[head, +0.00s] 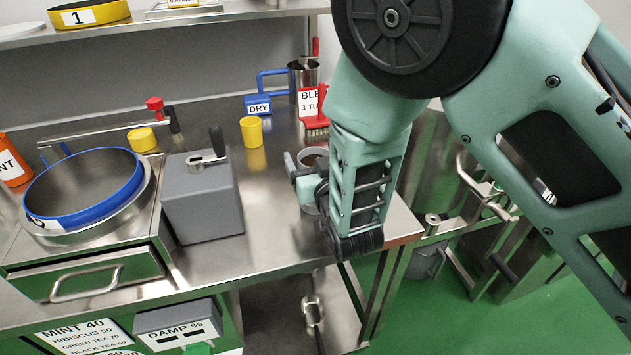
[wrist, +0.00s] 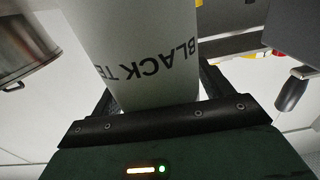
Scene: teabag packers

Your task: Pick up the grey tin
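The grey tin (head: 307,157) stands on the steel bench in the head view, partly hidden behind my gripper; its round rim shows. In the wrist view the tin (wrist: 130,35) is a pale grey cylinder lettered "BLACK TE", the rest cut off. My gripper (head: 312,190) is at the tin near the bench's right end. In the wrist view the two dark fingers of my gripper (wrist: 155,95) lie on either side of the tin, very close to it. Slim light gaps show near the finger bases; contact at the tips cannot be made out.
A grey box with a handle (head: 203,205) and a blue-rimmed sieve (head: 85,185) stand to the left. A yellow cup (head: 251,131), a steel jug (head: 303,77) and a red brush (head: 317,122) stand behind. The bench (head: 285,255) is clear in front.

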